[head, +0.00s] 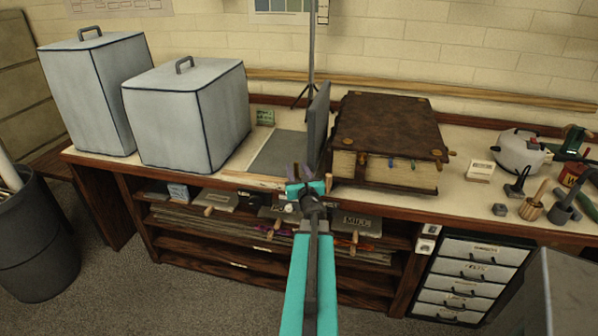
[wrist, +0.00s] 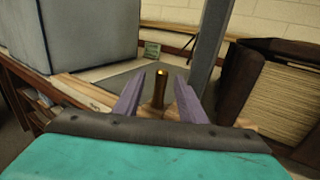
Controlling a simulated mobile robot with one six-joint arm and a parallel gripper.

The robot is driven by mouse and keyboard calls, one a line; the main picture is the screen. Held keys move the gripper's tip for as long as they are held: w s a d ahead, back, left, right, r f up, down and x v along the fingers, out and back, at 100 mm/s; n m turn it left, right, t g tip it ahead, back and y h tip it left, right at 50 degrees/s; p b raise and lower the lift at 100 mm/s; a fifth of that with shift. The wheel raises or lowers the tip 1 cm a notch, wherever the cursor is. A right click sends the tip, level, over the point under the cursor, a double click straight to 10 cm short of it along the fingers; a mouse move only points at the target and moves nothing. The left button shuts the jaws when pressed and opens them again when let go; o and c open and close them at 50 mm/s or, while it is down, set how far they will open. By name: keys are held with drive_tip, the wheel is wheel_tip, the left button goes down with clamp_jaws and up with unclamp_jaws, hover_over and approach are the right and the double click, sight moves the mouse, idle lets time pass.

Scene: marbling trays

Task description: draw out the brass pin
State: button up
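The brass pin (wrist: 159,92) stands upright in the wrist view, a short brass rod with a small bright top. My gripper (wrist: 170,75) has its two purple fingers on either side of the pin, with gaps visible on both sides, so it is open and not clamped on it. In the head view my gripper (head: 303,170) is over the front edge of the bench, just in front of a dark upright panel (head: 317,128). I cannot make out the pin in the head view.
A thick brown book (head: 387,128) lies close on the right. Two pale lidded boxes (head: 190,115) (head: 97,90) stand on the left. A flat grey plate (head: 280,153) lies behind my gripper. A thin stand (head: 311,50) rises at the back. Shelves (head: 250,255) are below the bench.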

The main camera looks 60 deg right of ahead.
drive_tip(key=shift+x, duration=1)
clamp_jaws()
